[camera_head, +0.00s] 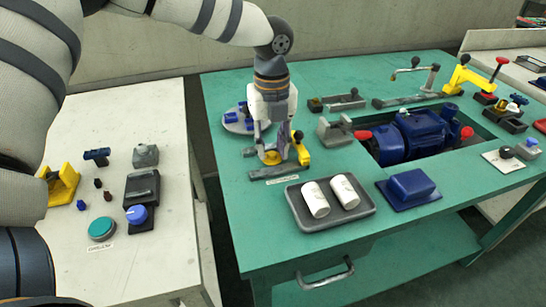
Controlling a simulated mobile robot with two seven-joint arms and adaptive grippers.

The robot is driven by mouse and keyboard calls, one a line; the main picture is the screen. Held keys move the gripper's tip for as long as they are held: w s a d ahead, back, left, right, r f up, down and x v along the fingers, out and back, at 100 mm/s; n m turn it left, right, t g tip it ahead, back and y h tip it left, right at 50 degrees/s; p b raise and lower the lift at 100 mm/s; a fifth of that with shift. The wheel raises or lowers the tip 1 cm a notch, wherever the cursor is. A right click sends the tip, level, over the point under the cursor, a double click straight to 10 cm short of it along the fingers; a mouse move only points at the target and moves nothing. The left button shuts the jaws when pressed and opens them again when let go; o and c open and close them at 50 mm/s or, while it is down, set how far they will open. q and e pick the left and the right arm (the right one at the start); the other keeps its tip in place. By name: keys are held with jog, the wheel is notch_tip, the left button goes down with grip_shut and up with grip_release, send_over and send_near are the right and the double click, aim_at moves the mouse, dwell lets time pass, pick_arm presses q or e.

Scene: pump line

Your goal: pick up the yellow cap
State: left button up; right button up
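A round yellow cap (269,157) is low on the green table, by a grey bar-like fixture with a yellow clamp. My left gripper (270,150) points down directly over the cap. Its two fingers are spread apart, with the cap below and between their tips. I see no clear sign of a grip, and contact is hard to judge at this size. The fingers hide part of the cap. My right gripper is not in view.
The yellow clamp (301,149) stands close right of the gripper. A dark tray (361,213) with two white cylinders lies in front. A blue pump (415,135) sits in a recess to the right. A pale side table (165,240) with several small parts is at left.

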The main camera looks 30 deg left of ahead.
pick_arm(q)
jog(key=shift+f, duration=0.3)
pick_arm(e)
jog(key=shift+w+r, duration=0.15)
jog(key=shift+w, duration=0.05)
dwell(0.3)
pick_arm(q)
grip_shut()
jog(key=shift+r, duration=0.15)
jog(key=shift+r, duration=0.35)
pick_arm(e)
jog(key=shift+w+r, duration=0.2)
pick_arm(q)
jog(key=shift+r+p, duration=0.25)
jog(key=shift+p, duration=0.1)
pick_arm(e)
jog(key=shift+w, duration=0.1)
